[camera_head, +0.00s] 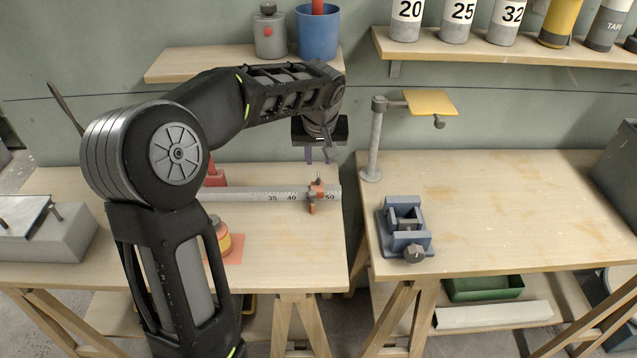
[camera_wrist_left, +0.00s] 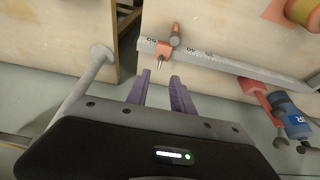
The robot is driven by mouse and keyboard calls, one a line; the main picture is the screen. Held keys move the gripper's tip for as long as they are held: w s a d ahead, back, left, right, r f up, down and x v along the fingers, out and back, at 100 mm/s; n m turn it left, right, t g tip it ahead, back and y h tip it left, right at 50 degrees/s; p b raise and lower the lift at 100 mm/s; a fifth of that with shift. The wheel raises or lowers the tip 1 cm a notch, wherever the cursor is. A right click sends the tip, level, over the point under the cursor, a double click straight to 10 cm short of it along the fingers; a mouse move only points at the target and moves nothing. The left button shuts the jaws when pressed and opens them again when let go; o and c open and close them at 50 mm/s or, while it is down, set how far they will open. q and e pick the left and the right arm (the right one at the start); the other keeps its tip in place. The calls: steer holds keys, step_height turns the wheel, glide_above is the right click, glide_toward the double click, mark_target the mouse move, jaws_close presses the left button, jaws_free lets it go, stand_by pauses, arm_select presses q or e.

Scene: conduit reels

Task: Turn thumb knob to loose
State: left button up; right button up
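A grey ruled bar (camera_head: 258,194) lies along the left bench, and an orange-red slider (camera_head: 315,195) sits on it near the 50 mark. A small dark knob stands up from the slider. In the left wrist view the slider (camera_wrist_left: 163,49) shows a grey knob (camera_wrist_left: 175,38) on one side and a small pin on the other. My left gripper (camera_head: 319,156) is above and behind the slider, apart from it. In the left wrist view its purple fingers (camera_wrist_left: 161,88) are spread with nothing between them. My right gripper is not in view.
A grey post with a yellow plate (camera_head: 431,102) stands right of my gripper. A blue vise (camera_head: 404,228) with a dark knob sits on the right bench, which is otherwise mostly clear. Shelves with a blue bucket (camera_head: 318,36) and grey cylinders (camera_head: 457,22) are behind.

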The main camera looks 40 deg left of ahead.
mark_target(318, 179)
arm_select(q)
steer(key=shift+f, duration=0.6)
steer(key=x, duration=0.7)
steer(key=shift+w+a+f, duration=0.1)
steer(key=shift+f, duration=0.25)
steer(key=shift+c, duration=0.5)
jaws_close()
